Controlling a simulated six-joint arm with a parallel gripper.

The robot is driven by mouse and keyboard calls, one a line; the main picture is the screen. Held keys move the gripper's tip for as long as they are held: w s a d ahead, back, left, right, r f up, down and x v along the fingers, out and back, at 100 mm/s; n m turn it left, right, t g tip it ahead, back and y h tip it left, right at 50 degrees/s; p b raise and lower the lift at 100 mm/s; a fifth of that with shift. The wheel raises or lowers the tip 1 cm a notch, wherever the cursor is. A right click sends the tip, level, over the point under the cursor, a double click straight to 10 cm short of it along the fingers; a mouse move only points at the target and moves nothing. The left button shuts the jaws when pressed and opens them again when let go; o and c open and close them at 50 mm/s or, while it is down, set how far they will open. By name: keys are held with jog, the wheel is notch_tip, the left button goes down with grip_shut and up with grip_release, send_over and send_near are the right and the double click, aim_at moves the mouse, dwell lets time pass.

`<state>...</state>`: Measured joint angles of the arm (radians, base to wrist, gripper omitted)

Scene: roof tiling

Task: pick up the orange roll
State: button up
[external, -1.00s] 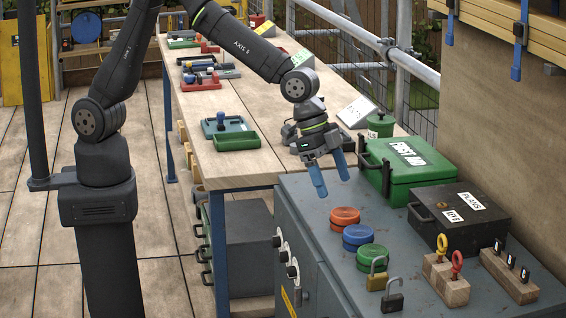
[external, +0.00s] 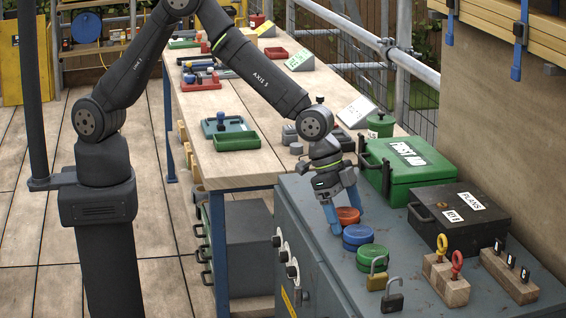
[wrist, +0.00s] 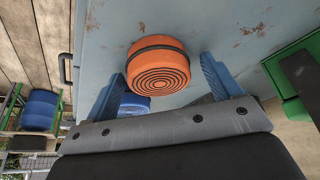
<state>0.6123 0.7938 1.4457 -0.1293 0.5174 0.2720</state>
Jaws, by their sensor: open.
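The orange roll (external: 347,215) sits on the grey cabinet top, at the far end of a row with a blue roll (external: 357,236) and a green roll (external: 373,257). My gripper (external: 345,218) is low over the orange roll with its blue fingers pointing down. In the wrist view the orange roll (wrist: 158,68) shows its ringed top and a dark band, between and just beyond the two open fingers (wrist: 162,78). Neither finger visibly touches it there. The blue roll (wrist: 133,104) is partly hidden behind the gripper body.
A green first aid box (external: 405,172) and a black plans box (external: 462,217) stand to the right on the cabinet top (external: 330,260). Padlocks (external: 392,300) and wooden blocks with rings (external: 447,280) are near the front. The workbench (external: 230,170) is behind left.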

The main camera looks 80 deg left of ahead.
jog(key=shift+c, duration=0.4)
jog(key=c, duration=1)
jog(key=shift+c, duration=0.2)
